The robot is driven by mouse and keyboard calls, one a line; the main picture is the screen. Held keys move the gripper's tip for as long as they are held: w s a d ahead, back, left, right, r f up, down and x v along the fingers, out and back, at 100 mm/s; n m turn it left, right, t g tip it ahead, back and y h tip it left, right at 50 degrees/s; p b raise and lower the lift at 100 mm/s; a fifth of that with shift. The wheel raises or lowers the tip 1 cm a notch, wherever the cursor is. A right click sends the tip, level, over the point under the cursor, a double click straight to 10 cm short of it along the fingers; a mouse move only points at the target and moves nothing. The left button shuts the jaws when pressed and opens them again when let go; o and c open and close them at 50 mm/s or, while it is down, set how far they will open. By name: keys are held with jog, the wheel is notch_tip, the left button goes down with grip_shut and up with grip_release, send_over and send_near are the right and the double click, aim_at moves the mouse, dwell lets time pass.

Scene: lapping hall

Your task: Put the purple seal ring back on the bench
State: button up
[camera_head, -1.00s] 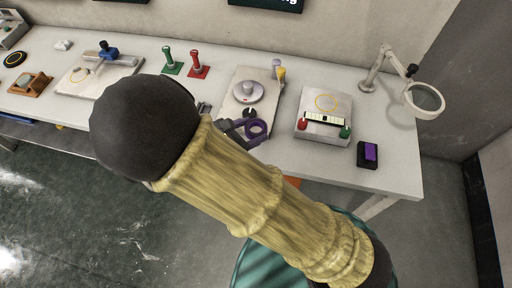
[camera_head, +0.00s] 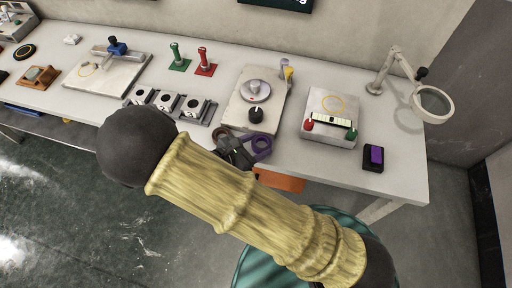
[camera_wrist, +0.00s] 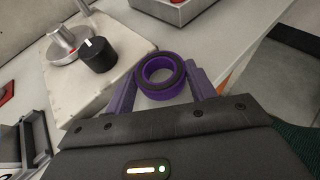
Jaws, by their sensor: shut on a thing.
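The purple seal ring (camera_head: 261,144) is between the jaws of my gripper (camera_head: 245,152), close to the front edge of the white bench (camera_head: 310,172). In the wrist view the purple ring (camera_wrist: 161,78) has a dark inner band and sits between the two finger tips, its hole facing the camera. My gripper (camera_wrist: 162,90) is shut on it. Whether the ring touches the bench top or hangs just above it cannot be told. My arm covers part of the bench's front edge in the head view.
A machine with a round plate and black knob (camera_head: 255,100) stands just behind the ring. A box with red and green knobs (camera_head: 331,118) is to its right, then a black block with a purple top (camera_head: 373,158). A magnifier lamp (camera_head: 432,103) stands at right.

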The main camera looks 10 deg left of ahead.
jog(key=shift+f, duration=0.85)
jog(key=shift+f, duration=0.15)
jog(key=o, duration=1.1)
jog(key=shift+r, duration=0.2)
jog(key=v, duration=1.2)
